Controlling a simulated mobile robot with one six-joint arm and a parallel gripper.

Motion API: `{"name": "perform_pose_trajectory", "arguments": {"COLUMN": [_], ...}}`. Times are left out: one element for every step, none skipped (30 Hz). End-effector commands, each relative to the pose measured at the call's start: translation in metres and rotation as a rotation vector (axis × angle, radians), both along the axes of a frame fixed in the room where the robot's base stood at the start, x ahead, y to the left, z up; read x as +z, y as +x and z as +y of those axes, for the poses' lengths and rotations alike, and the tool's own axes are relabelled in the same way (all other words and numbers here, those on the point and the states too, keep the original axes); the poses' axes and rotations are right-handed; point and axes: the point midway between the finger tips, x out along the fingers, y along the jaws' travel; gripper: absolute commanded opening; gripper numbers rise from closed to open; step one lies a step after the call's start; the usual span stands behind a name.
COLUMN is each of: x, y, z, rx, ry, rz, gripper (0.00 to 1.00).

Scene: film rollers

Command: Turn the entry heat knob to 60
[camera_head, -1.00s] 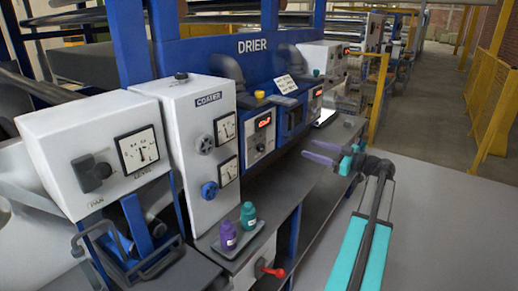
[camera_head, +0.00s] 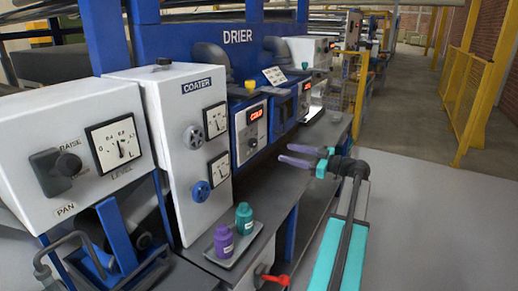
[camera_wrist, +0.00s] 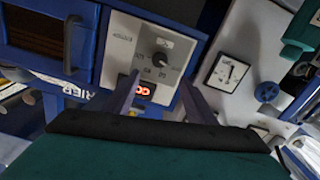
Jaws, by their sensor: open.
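The entry-side heat panel under the DRIER sign is white with a blue frame and a lit red display (camera_head: 255,115) that seems to read COLD. Its dark knob (camera_head: 252,143) sits below the display. In the wrist view the panel appears upside down, with the black knob (camera_wrist: 160,58) and its pale pointer facing me among dial marks too small to read. The red display (camera_wrist: 145,91) is partly hidden by a finger. My gripper (camera_head: 285,153) is open and empty, with purple fingers, to the right of the panel and apart from it. In the wrist view my fingertips (camera_wrist: 159,77) straddle the knob's line of sight.
The coater cabinet (camera_head: 180,130) with dials and a blue handwheel (camera_head: 201,191) stands left. Purple (camera_head: 223,241) and teal (camera_head: 244,219) bottles stand on a tray on the ledge. A red-handled valve (camera_head: 275,280) is below. Open floor (camera_head: 420,210) lies right, before a yellow fence (camera_head: 462,95).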

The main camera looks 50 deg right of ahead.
Motion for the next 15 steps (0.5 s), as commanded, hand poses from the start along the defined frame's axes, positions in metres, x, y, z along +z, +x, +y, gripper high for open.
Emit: {"name": "perform_pose_trajectory", "arguments": {"x": [0.001, 0.001, 0.001, 0.001, 0.001, 0.001, 0.001, 0.001, 0.001, 0.001, 0.001, 0.001, 0.001, 0.001, 0.001], "y": [0.000, 0.000, 0.000, 0.000, 0.000, 0.000, 0.000, 0.000, 0.001, 0.002, 0.003, 0.004, 0.006, 0.008, 0.012], "z": [0.000, 0.000, 0.000, 0.000, 0.000, 0.000, 0.000, 0.000, 0.000, 0.000, 0.000, 0.001, 0.001, 0.002, 0.002], "rx": [0.000, 0.000, -0.001, -0.001, -0.001, -0.001, -0.001, -0.001, -0.001, -0.001, -0.001, -0.001, -0.001, -0.001, 0.000], "ry": [0.000, 0.000, 0.000, 0.000, 0.000, 0.000, 0.000, 0.000, 0.000, 0.000, 0.000, 0.000, 0.000, 0.000, 0.000], "rz": [0.000, 0.000, 0.000, 0.000, 0.000, 0.000, 0.000, 0.000, 0.000, 0.000, 0.000, 0.000, 0.000, 0.000, 0.000], "gripper": [0.51, 0.51, 0.51, 0.51, 0.51, 0.51, 0.51, 0.51, 0.51, 0.51, 0.51, 0.51, 0.51, 0.51, 0.51]}}
